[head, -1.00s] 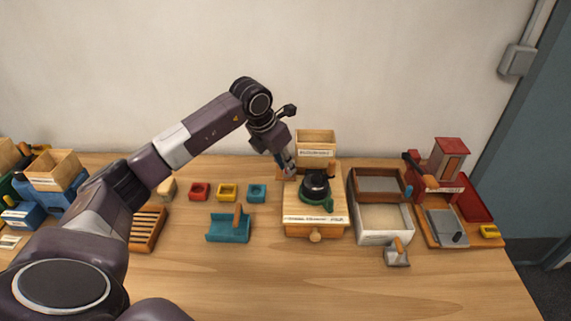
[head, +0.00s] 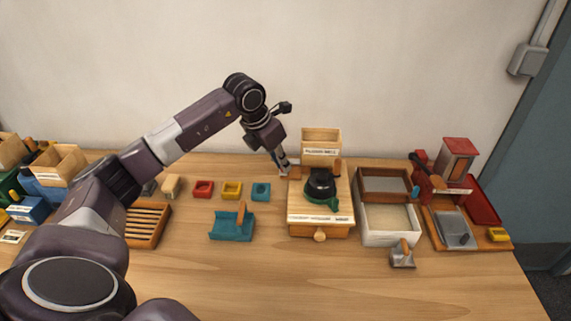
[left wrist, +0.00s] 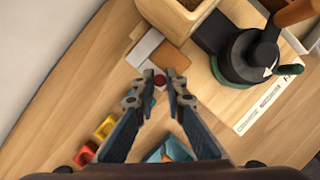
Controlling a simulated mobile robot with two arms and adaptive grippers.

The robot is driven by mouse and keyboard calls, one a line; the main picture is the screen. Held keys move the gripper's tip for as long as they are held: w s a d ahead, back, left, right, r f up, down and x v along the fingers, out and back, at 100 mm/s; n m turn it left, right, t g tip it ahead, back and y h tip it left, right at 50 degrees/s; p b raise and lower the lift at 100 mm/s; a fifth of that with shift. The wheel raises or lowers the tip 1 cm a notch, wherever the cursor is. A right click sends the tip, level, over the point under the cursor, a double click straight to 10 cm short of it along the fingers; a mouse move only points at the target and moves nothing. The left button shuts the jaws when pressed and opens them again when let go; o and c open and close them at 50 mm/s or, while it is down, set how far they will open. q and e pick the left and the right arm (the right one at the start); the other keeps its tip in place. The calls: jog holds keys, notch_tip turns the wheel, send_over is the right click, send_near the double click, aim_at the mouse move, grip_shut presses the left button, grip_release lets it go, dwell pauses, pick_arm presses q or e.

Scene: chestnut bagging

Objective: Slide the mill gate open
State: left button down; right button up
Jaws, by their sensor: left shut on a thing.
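The wooden mill (head: 320,218) stands on the table right of centre, with a black and green grinder head (head: 320,184) on top. A labelled wooden hopper (head: 321,136) rises at its back. My left gripper (head: 284,170) is at the mill's back left, beside the hopper. In the left wrist view the gripper (left wrist: 161,77) is shut on a small dark red knob (left wrist: 160,81). A pale grey gate plate (left wrist: 145,47) and a brown block (left wrist: 176,53) lie just beyond the fingertips, beside the hopper (left wrist: 178,14). The fingers partly hide the knob. My right gripper is out of view.
Red (head: 203,188), yellow (head: 231,190) and teal (head: 261,191) small trays and a teal scoop holder (head: 231,229) sit left of the mill. A white-walled tray (head: 390,238) is close on its right. The front of the table is clear.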

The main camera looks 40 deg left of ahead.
pick_arm(q)
jog(key=c, duration=2)
grip_release()
jog(key=shift+s+a, duration=0.2)
jog(key=shift+a, duration=0.1)
jog(key=shift+o, duration=0.2)
jog(key=shift+r, duration=0.1)
jog(key=shift+r, duration=0.25)
jog(key=v, duration=1.1)
jog(key=shift+r, duration=0.2)
jog(key=shift+s, duration=0.15)
